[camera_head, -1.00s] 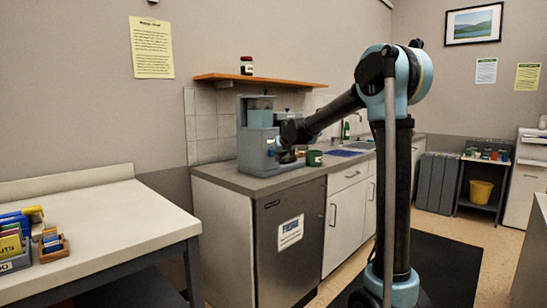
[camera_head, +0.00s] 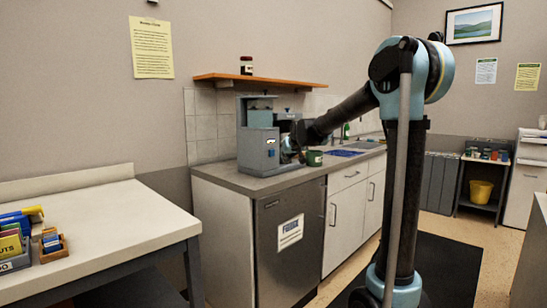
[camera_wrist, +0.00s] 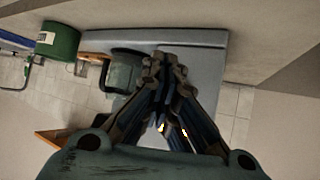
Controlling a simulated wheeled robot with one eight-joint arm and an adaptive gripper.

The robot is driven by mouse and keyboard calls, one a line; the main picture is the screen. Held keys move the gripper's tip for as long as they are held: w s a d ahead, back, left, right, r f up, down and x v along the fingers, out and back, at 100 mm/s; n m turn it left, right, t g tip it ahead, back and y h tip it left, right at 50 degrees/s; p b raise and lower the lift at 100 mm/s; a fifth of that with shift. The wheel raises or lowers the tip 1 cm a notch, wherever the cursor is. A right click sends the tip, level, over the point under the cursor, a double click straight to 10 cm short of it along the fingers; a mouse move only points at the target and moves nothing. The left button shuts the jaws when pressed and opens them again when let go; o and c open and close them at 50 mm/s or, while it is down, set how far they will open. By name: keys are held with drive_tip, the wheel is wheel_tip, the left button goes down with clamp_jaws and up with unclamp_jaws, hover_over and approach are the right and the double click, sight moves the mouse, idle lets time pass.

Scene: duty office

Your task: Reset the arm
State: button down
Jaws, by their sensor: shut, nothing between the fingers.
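My gripper (camera_wrist: 165,66) is in the middle of the wrist view, its fingertips together with nothing between them. In the head view my dark arm reaches left over the counter, and its end is just right of the grey coffee machine (camera_head: 257,145). The fingertips are hard to make out there. I cannot tell whether the fingers touch anything.
A wooden shelf (camera_head: 262,79) with a jar (camera_head: 246,65) hangs above. A white table (camera_head: 95,225) is at left.

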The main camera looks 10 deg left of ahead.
drive_tip(key=shift+s+d, duration=0.35)
drive_tip(key=shift+d, duration=0.15)
drive_tip(key=s+d+f+m+g+h, duration=0.15)
drive_tip(key=s+d+f, duration=0.35)
drive_tip(key=s+d, duration=0.55)
drive_tip(key=s+d+f+m+g+h, duration=0.15)
drive_tip(key=s+d+f, duration=0.4)
drive_tip(key=s, duration=0.85)
drive_tip(key=s+d+f+g, duration=0.1)
drive_tip(key=s+d+f, duration=0.2)
drive_tip(key=s+f, duration=0.2)
drive_tip(key=s+d+f+g, duration=0.2)
drive_tip(key=s+f, duration=0.3)
drive_tip(key=s, duration=0.7)
drive_tip(key=s+d+f+m+g, duration=0.1)
drive_tip(key=s+d+f, duration=0.3)
drive_tip(key=s, duration=0.4)
drive_tip(key=shift+s+d+f+g+h, duration=0.3)
drive_tip(key=shift+f+g+h, duration=0.1)
drive_tip(key=shift+f, duration=0.15)
